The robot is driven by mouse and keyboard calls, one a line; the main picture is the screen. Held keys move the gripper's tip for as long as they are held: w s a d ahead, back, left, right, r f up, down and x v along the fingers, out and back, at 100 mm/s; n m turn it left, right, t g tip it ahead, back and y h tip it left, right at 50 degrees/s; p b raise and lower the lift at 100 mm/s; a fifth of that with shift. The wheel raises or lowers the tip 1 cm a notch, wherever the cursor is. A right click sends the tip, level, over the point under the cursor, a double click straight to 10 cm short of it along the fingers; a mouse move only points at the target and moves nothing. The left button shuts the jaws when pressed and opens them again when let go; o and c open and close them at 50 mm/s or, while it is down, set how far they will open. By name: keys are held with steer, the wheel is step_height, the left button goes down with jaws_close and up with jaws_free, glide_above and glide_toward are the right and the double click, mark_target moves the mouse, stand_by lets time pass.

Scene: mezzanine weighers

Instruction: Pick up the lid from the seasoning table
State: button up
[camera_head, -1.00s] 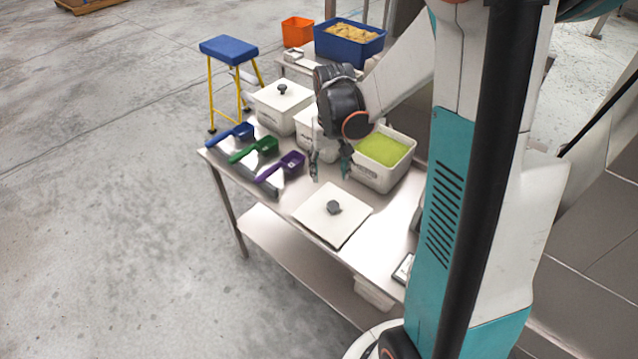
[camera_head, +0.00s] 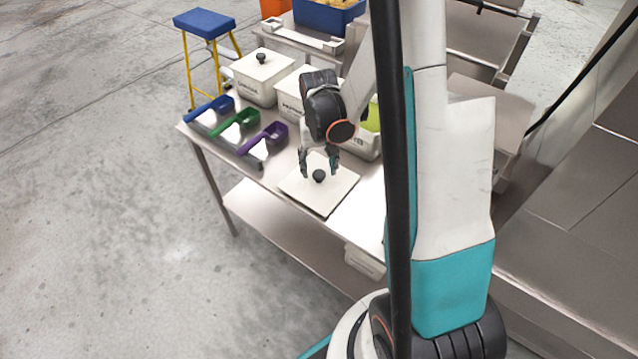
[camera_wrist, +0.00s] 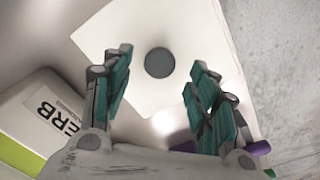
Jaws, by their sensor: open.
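The lid (camera_head: 335,195) is a white square plate with a dark round knob (camera_head: 319,176) at its middle. It lies flat on the steel seasoning table (camera_head: 268,178). My gripper (camera_head: 318,172) is open and empty, with its fingers pointing down over the lid. In the wrist view the lid (camera_wrist: 120,40) shows its knob (camera_wrist: 160,62) between and slightly beyond the two fingertips of my gripper (camera_wrist: 158,75). I cannot tell exactly how high the fingertips are above the lid.
A white tub with green contents (camera_head: 370,120) stands behind my gripper, partly hidden; its label shows in the wrist view (camera_wrist: 45,108). A lidded white tub (camera_head: 258,85) and blue, green (camera_head: 240,122) and purple (camera_head: 268,138) scoops lie left. A blue stool (camera_head: 205,22) stands beyond.

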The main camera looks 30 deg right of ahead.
mark_target(319, 173)
step_height(319, 173, down, 4)
steer(key=shift+f+b, duration=0.1)
steer(key=shift+b, duration=0.65)
steer(key=shift+s, duration=0.1)
steer(key=c, duration=1.2)
